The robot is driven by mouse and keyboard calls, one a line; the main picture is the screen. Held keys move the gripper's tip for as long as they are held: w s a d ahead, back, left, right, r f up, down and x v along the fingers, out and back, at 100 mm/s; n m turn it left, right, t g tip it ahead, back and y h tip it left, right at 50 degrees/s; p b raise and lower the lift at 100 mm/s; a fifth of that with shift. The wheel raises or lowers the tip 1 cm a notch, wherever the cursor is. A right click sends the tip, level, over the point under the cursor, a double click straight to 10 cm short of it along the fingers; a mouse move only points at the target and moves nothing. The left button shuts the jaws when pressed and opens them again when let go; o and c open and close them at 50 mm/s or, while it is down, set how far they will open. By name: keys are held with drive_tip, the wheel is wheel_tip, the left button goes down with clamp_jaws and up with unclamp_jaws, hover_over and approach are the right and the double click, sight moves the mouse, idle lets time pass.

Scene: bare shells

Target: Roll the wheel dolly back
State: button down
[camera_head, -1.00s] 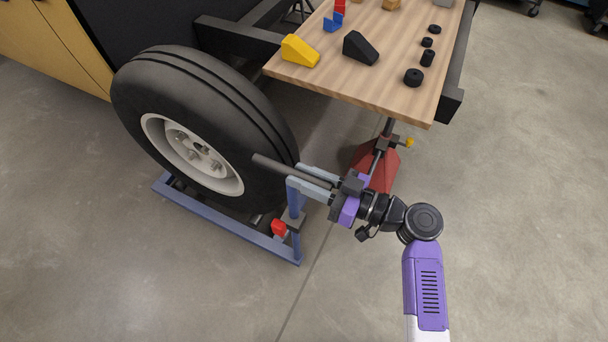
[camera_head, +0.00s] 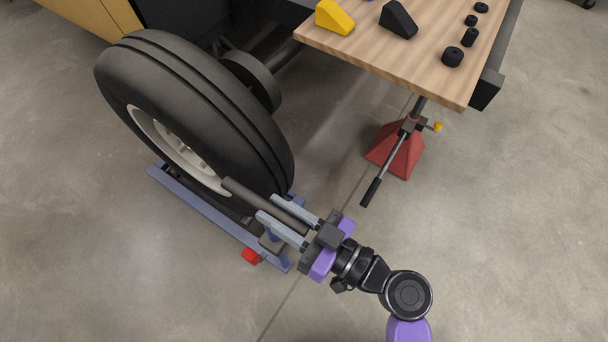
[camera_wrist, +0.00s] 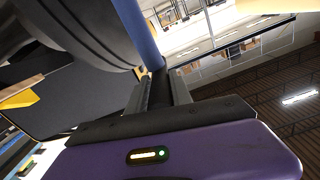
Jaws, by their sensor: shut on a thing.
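The wheel dolly is a low blue frame (camera_head: 195,205) on the floor, with a large black tyre (camera_head: 200,100) with a pale rim standing upright on it. A dark grey bar handle (camera_head: 240,192) sits at its near right end, and a red pedal (camera_head: 251,256) is low at that end. My gripper (camera_head: 267,206) is shut on the bar, one pale finger on each side. In the wrist view, the tyre (camera_wrist: 85,35) and a blue dolly post (camera_wrist: 138,35) show close ahead of my gripper; the dolly's base is out of sight there.
A dark round hub (camera_head: 252,82) stands behind the tyre, with a visible gap. A wooden tabletop (camera_head: 400,65) holds a yellow wedge (camera_head: 335,17), a black wedge (camera_head: 398,20) and several black round parts. A red jack stand (camera_head: 398,150) with a lever is to the right. Near floor is open.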

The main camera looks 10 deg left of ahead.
drive_tip(key=s+a+b, duration=0.2)
drive_tip(key=s+a, duration=0.2)
drive_tip(key=s, duration=0.7)
drive_tip(key=shift+s+b, duration=0.2)
drive_tip(key=shift+b, duration=0.15)
drive_tip(key=shift+a, duration=0.15)
drive_tip(key=c, duration=1.2)
unclamp_jaws()
drive_tip(key=shift+s, duration=0.1)
drive_tip(key=shift+w, duration=0.2)
drive_tip(key=shift+d, duration=0.2)
drive_tip(key=b+v, duration=0.1)
drive_tip(key=v, duration=0.6)
drive_tip(key=shift+s+d, duration=0.15)
drive_tip(key=shift+d, duration=0.15)
